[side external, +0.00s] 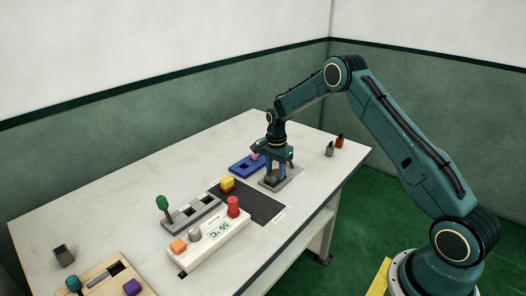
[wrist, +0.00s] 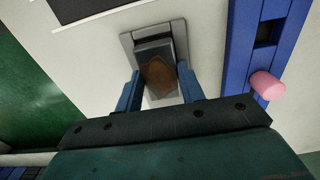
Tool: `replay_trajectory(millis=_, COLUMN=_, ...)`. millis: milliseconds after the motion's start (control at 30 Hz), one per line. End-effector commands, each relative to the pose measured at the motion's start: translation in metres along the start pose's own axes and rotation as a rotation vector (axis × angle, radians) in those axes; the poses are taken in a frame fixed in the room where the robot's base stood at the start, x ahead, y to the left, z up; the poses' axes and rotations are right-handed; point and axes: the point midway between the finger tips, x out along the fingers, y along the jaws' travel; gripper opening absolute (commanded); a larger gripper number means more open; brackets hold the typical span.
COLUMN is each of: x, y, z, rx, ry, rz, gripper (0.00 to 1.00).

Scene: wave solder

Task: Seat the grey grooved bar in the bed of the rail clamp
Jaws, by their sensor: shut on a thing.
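My gripper (wrist: 158,86) points down at a light grey fixture (wrist: 126,40), which stands at the right part of the table in the side view (side external: 296,175). Its two blue fingers are closed against the sides of a block with a brown, worn-looking face (wrist: 158,75). A blue-grey surface (wrist: 153,48) shows just beyond that face, inside the fixture's frame. I cannot tell whether the block touches the fixture, as the fingers and palm hide its lower part. No groove is visible on the held block, so I cannot confirm that it is the grey bar or that this fixture is the rail clamp.
A blue slotted plate (wrist: 238,75) with a pink knob (wrist: 267,85) lies close beside the fixture. A grey slotted panel (side external: 207,209), white display box (side external: 192,262) and wooden tray (side external: 139,271) are farther left.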

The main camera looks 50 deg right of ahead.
Motion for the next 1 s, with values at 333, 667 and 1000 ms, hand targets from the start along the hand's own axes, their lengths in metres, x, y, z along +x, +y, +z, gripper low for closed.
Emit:
replay_trajectory(millis=333, x=0.0037, y=-0.0002, z=-0.0001, rx=0.0, ry=0.0, rz=0.0, gripper=0.07)
replay_trajectory(millis=667, x=0.0056, y=-0.0002, z=-0.0001, rx=0.0, ry=0.0, rz=-0.001, gripper=0.07)
replay_trajectory(millis=1000, x=0.0054, y=-0.0002, z=0.0, rx=0.0, ry=0.0, rz=-0.001, gripper=0.44)
